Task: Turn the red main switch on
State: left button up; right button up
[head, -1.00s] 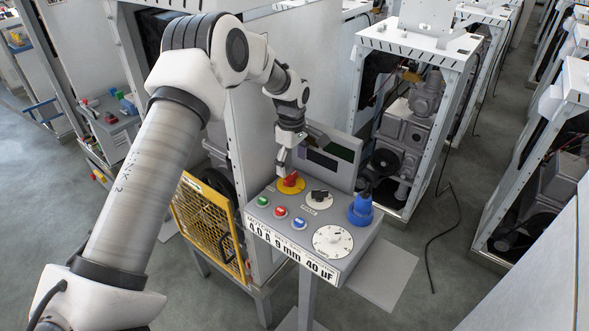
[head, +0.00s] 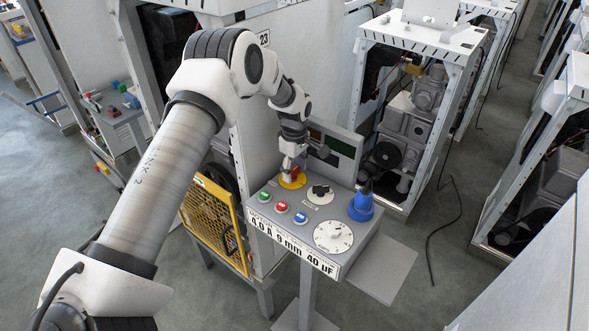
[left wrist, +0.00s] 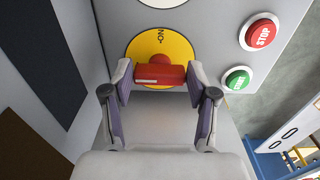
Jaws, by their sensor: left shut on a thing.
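The red main switch (head: 294,177) is a bar-shaped knob on a yellow disc (head: 284,183) at the back left of the grey control panel. In the left wrist view the red bar (left wrist: 160,75) lies crosswise, and the yellow disc (left wrist: 176,46) shows an "ON" mark above it. My left gripper (head: 292,170) is over the switch from above. In the left wrist view its fingers (left wrist: 159,80) are shut on the two ends of the red bar. The gripper partly hides the switch in the head view. My right gripper is not in view.
A black knob (head: 320,191) sits right of the switch, with a blue plug (head: 361,206) beyond it. Green (head: 264,196), red (head: 281,207) and blue (head: 300,218) buttons and a white dial (head: 333,236) lie in front. A yellow mesh guard (head: 214,222) stands left.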

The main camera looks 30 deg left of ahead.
pick_arm(q)
jog(key=shift+s+f, duration=0.15)
jog(key=shift+f, duration=0.1)
jog(key=m+b, duration=0.1)
jog(key=m, duration=0.2)
jog(key=shift+s+f, duration=0.1)
jog(key=m+b, duration=0.1)
jog(key=m, duration=0.4)
jog(key=shift+s+a, duration=0.1)
jog(key=shift+s, duration=0.05)
jog(key=m, duration=0.3)
jog(key=m+b, duration=0.1)
jog(key=m, duration=0.1)
jog(key=shift+a+m, duration=0.2)
jog(key=shift+m, duration=0.2)
jog(key=shift+a+m+b, duration=0.15)
jog(key=shift+m+b, duration=0.2)
jog(key=shift+m, duration=1.75)
